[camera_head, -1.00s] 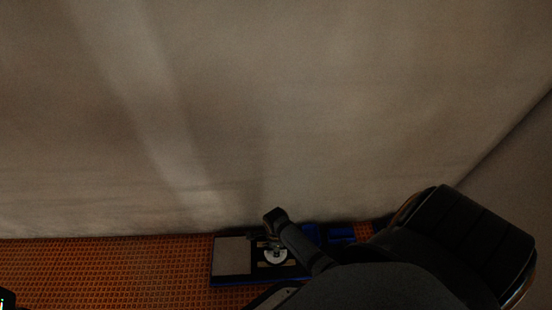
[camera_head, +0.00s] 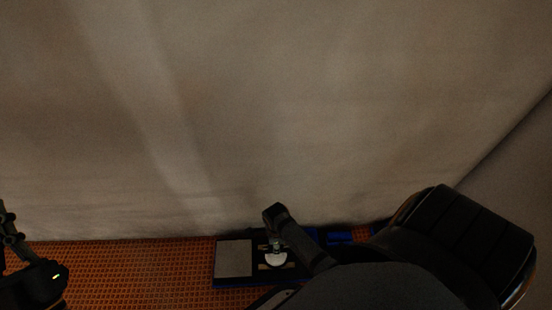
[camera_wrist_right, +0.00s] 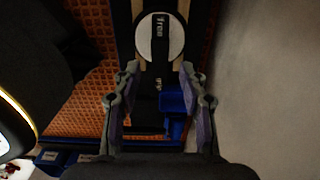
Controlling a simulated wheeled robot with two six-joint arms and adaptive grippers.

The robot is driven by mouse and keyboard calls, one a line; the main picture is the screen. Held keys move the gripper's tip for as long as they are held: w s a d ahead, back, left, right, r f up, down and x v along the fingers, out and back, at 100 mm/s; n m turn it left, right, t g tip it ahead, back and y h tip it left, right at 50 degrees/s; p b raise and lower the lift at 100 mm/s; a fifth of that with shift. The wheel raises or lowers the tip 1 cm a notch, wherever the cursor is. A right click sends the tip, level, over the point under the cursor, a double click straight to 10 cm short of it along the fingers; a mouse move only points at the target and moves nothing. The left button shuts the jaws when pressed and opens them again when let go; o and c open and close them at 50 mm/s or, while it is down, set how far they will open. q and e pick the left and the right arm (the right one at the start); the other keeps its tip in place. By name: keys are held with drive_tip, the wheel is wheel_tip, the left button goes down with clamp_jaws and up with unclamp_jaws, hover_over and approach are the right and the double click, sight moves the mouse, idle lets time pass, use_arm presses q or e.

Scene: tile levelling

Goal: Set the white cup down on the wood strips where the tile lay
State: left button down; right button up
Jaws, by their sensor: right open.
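The white cup (camera_wrist_right: 160,37) is a round white disc with a dark lettered band across it. In the right wrist view it lies over the two pale wood strips (camera_wrist_right: 184,8), just beyond my fingertips. It also shows in the head view (camera_head: 276,259), in the dark part of the blue-edged tray beside a grey tile (camera_head: 235,258). My right gripper (camera_wrist_right: 160,72) is open, its fingers apart with nothing between them.
Orange perforated flooring (camera_head: 130,272) lies left of the tray and is mostly clear. A large pale wall (camera_head: 270,110) rises directly behind the tray.

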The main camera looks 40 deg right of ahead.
wheel_tip(320, 180, up, 3)
drive_tip(key=shift+f+p, duration=0.15)
drive_tip(key=shift+p, duration=0.5)
use_arm(q)
wheel_tip(320, 180, down, 26)
drive_tip(key=n+g+y+p, duration=0.1)
drive_tip(key=g, duration=1.1)
drive_tip(key=shift+s+f+g, duration=0.15)
drive_tip(key=shift+s+g, duration=0.15)
drive_tip(key=shift+s, duration=0.15)
use_arm(e)
drive_tip(key=w+r+n+t, duration=0.2)
drive_tip(key=r+n+t, duration=0.2)
drive_tip(key=r+n, duration=0.4)
drive_tip(key=w+r+n+t, duration=0.2)
drive_tip(key=r+n+t, duration=0.2)
drive_tip(key=r+n, duration=0.4)
drive_tip(key=w+a+r+n+t+y, duration=0.1)
drive_tip(key=w+r+n+t, duration=0.2)
drive_tip(key=r+n+t, duration=0.2)
wheel_tip(320, 180, up, 6)
drive_tip(key=n, duration=0.3)
drive_tip(key=shift+n, duration=0.4)
use_arm(q)
drive_tip(key=shift+d+p, duration=0.1)
drive_tip(key=shift+p, duration=0.2)
use_arm(e)
drive_tip(key=shift+w, duration=0.1)
